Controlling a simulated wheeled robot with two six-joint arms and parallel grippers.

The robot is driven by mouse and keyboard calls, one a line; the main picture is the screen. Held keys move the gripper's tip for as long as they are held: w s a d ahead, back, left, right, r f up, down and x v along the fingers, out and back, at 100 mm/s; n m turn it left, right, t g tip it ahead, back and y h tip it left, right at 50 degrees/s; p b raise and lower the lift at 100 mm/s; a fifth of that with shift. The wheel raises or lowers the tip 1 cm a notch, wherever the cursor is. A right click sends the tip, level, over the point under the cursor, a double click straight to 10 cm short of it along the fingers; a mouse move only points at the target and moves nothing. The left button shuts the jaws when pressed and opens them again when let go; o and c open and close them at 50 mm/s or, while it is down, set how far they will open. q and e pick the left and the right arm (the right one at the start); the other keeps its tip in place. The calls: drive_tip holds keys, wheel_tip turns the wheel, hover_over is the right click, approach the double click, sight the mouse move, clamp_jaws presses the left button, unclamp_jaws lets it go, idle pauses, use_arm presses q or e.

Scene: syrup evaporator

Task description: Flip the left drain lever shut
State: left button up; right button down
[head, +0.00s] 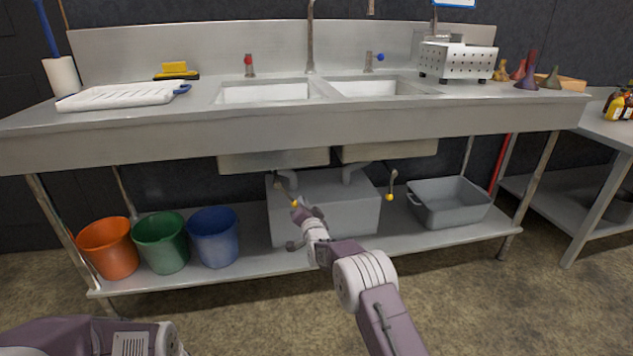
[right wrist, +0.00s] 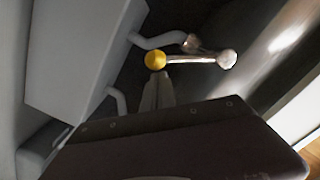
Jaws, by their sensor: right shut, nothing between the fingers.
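The left drain lever, a short metal bar with a yellow ball knob (head: 294,203), is under the left sink basin, angled down to the right toward the knob. In the right wrist view the knob (right wrist: 155,60) is at the left end of the bar (right wrist: 195,59). My right gripper (head: 298,209) is shut and empty, its fingertips (right wrist: 157,78) right at the knob; I cannot tell whether they touch. The gripper hides part of the area below the knob. Part of my left arm shows at the bottom left; its gripper is out of view.
A second yellow-knobbed lever (head: 390,197) hangs under the right basin. A grey box (head: 335,215) stands behind my gripper on the lower shelf. Orange (head: 108,250), green (head: 162,245) and blue (head: 214,238) buckets stand left, a grey tub (head: 450,205) right. The counter edge (head: 200,148) overhangs.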

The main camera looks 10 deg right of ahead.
drive_tip(key=shift+s+a+f+m+b, duration=0.1)
drive_tip(key=shift+a+f+m+b, duration=0.45)
drive_tip(key=shift+a+f+m, duration=0.55)
drive_tip(key=shift+a+f+m+b, duration=0.55)
drive_tip(key=shift+a+m, duration=0.8)
drive_tip(key=shift+m, duration=0.25)
drive_tip(key=shift+a, duration=0.2)
